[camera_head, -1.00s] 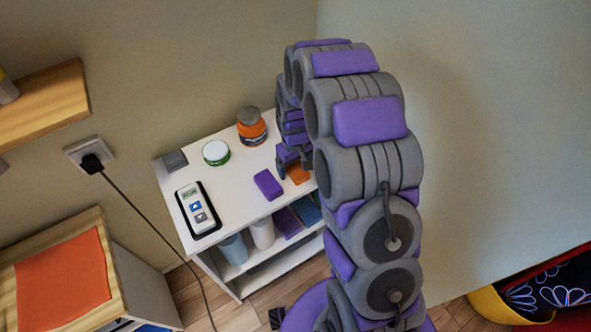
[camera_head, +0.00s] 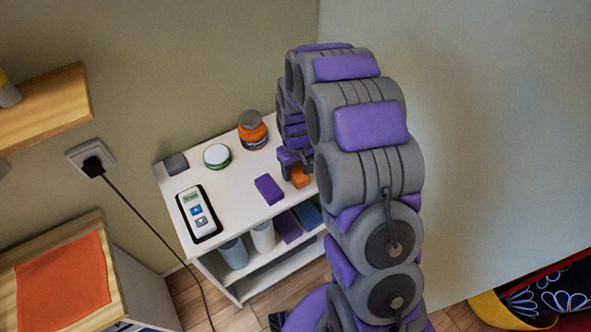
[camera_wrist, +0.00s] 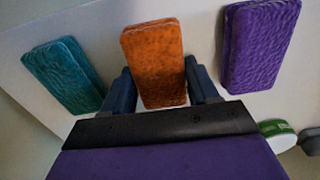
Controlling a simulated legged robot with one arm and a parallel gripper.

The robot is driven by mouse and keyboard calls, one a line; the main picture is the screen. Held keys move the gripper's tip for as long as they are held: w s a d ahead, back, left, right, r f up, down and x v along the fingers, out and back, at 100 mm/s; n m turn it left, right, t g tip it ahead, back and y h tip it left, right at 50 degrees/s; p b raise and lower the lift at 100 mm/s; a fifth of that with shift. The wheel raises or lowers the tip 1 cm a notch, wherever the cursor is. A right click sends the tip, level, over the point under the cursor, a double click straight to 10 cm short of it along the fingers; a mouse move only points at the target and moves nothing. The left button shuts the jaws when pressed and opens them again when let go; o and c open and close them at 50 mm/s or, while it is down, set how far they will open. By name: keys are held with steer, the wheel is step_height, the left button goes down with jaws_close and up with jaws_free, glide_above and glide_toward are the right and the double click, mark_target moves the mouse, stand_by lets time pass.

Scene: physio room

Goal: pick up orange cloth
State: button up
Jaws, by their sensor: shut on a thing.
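The orange cloth (camera_wrist: 152,50), a thick folded block, is between the two dark fingers of my gripper (camera_wrist: 158,72) in the wrist view. The fingers are shut on its near part, one on each side. In the head view the orange cloth (camera_head: 300,177) shows at the right edge of the white shelf top, below my gripper (camera_head: 294,165). My arm hides part of it there. Whether it touches the shelf top is not clear.
A purple block (camera_head: 269,189) lies left of the orange cloth on the white shelf unit (camera_head: 232,195). A teal block (camera_wrist: 65,75) is on its other side. A flat orange sheet (camera_head: 65,282) covers a cabinet.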

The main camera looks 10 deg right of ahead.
mark_target(295, 169)
step_height(295, 169, up, 4)
steer(key=shift+f+p, duration=0.1)
steer(key=shift+p, duration=0.6)
steer(key=s+r+p, duration=0.1)
steer(key=s+p, duration=0.1)
steer(key=s, duration=1.4)
steer(key=shift+p, duration=0.3)
steer(key=shift+d, duration=0.1)
